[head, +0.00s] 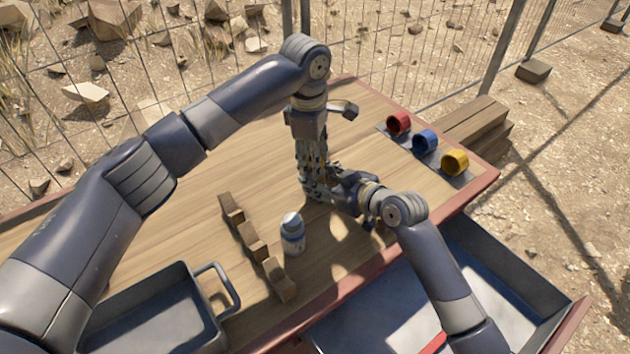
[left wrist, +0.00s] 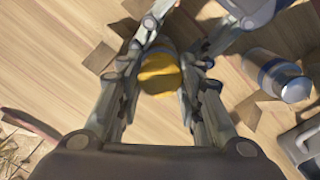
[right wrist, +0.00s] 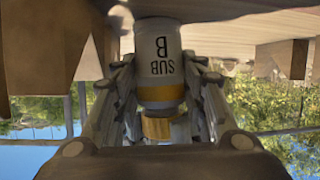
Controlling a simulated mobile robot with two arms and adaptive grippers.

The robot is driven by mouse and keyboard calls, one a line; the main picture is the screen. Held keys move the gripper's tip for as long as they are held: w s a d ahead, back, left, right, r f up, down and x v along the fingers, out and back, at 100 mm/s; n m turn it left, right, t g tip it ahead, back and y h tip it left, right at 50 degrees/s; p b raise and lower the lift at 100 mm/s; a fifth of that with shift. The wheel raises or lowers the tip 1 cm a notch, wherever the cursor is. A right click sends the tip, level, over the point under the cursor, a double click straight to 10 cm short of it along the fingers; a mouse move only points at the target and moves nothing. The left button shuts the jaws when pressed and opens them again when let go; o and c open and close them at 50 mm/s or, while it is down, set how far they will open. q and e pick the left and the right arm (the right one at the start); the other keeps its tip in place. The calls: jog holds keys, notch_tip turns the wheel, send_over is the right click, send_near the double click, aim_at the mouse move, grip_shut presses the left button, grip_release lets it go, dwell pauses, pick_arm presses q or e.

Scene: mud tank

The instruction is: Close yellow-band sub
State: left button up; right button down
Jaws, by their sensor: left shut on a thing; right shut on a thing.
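The yellow-band sub (right wrist: 158,65) is a white cylinder lettered "SUB B" in the right wrist view, which is upside down. My right gripper (head: 328,186) comes in from the right and is shut on it. A yellow cap-like piece (right wrist: 157,128) sits at the sub's top end; it also shows in the left wrist view (left wrist: 158,73). My left gripper (head: 313,178) points straight down and is shut on this piece, a finger on each side. The grippers hide the sub in the head view. I cannot tell whether the piece is fully seated.
A dark tray (head: 150,310) is at front left. Red (head: 398,124), blue (head: 424,140) and yellow (head: 455,162) cups line the table's right. The table's middle left is clear.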

pick_arm(q)
jog(key=shift+m, duration=0.5)
jog(key=shift+w, duration=0.1)
jog(key=o, duration=1.2)
jog(key=shift+s+a+r, duration=0.1)
jog(key=shift+r, duration=1.05)
jog(key=shift+s+r, duration=0.1)
jog(key=shift+r, duration=1)
